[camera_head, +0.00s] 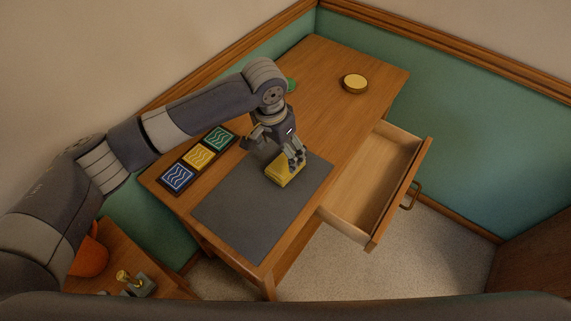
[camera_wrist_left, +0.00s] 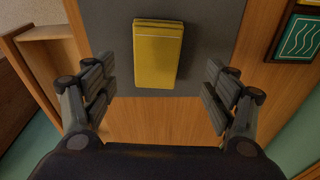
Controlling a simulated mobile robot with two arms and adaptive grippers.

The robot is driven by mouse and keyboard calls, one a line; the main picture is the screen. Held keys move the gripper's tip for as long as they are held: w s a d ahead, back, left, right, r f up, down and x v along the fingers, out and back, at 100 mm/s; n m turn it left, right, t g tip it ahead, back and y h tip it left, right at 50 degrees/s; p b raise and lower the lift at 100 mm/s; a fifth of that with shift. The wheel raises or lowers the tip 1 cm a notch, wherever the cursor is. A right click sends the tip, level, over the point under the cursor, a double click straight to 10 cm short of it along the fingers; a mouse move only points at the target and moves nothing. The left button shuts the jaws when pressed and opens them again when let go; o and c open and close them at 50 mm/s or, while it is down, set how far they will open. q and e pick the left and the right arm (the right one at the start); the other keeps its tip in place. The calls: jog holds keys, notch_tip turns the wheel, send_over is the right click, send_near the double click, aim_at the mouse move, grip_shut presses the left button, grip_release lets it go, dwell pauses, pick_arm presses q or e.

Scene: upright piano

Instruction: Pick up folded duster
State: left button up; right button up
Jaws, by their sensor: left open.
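The folded duster is a yellow, layered rectangular cloth (camera_head: 284,173) lying on the dark grey mat (camera_head: 240,219) near the mat's far end. In the left wrist view the duster (camera_wrist_left: 158,54) lies ahead of the fingers, roughly centred between them. My left gripper (camera_head: 281,153) is above the duster's far side, and its fingers partly cover it in the head view. In the left wrist view the left gripper (camera_wrist_left: 156,92) is open with nothing between its fingers. I cannot tell the exact height gap to the duster. My right gripper is not in view.
An open, empty drawer (camera_head: 376,180) juts from the desk's right side. Blue, yellow and green wave-patterned tiles (camera_head: 199,158) lie left of the mat. A round yellow-topped tin (camera_head: 355,83) stands at the far end. A green item (camera_head: 291,85) is partly hidden behind my arm.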

aim_at(285, 163)
pick_arm(q)
jog(key=f, duration=0.2)
jog(key=d+f, duration=0.1)
jog(key=f, duration=0.2)
jog(key=shift+w+d+f+p, duration=0.15)
jog(key=shift+w+f+p, duration=0.2)
jog(key=c, duration=1.1)
